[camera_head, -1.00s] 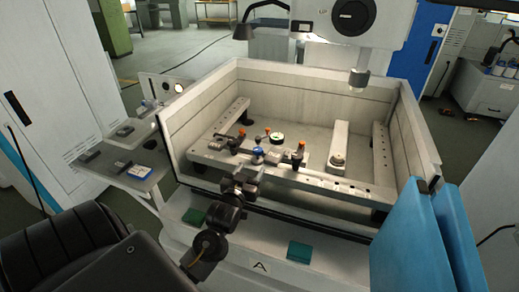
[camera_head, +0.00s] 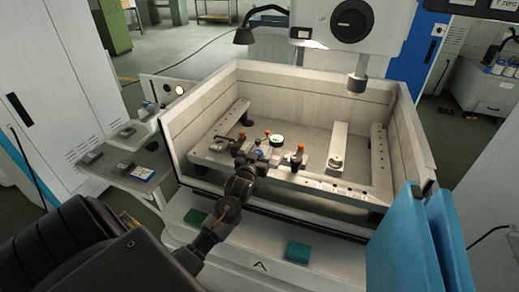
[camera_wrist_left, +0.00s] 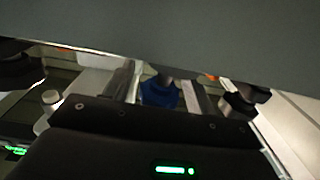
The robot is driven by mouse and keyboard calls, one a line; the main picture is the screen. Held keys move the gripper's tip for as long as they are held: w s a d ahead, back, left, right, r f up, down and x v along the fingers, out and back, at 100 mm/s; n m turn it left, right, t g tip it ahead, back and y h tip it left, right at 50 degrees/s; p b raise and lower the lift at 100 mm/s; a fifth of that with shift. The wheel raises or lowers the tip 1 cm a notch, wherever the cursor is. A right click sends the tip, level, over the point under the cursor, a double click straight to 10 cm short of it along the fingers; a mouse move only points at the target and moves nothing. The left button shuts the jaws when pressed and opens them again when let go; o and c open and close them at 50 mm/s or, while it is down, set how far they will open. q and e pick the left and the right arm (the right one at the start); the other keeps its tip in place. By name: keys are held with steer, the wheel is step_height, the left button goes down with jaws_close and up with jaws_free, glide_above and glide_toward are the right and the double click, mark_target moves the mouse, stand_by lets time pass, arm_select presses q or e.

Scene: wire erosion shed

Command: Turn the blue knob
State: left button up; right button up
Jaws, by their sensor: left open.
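The blue knob (camera_wrist_left: 158,92) shows in the left wrist view, between the two dark fingers of my left gripper, with space on both sides. A grey surface across the top of that view hides what lies above it. In the head view, my left gripper (camera_head: 257,155) reaches over the tank's front wall to the clamp fixture and largely covers the knob. The gripper is open; I see no contact with the knob. My right gripper is not in view.
The pale tank (camera_head: 300,90) has raised walls around the fixture. Orange-topped knobs (camera_head: 299,148) and a round dial (camera_head: 277,140) sit close to the gripper. A machine head with a nozzle (camera_head: 358,78) hangs at the back right. Blue panels (camera_head: 425,240) stand at the right front.

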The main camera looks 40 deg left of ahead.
arm_select(q)
steer(key=shift+w, duration=0.1)
steer(key=shift+c, duration=0.5)
steer(key=c, duration=0.9)
steer(key=shift+n+g+y, duration=0.5)
steer(key=shift+n+y, duration=0.3)
steer(key=shift+y, duration=0.2)
steer(key=shift+a+n+g+y, duration=0.25)
steer(key=shift+n+g+y, duration=0.4)
steer(key=shift+y, duration=0.45)
steer(key=o, duration=1)
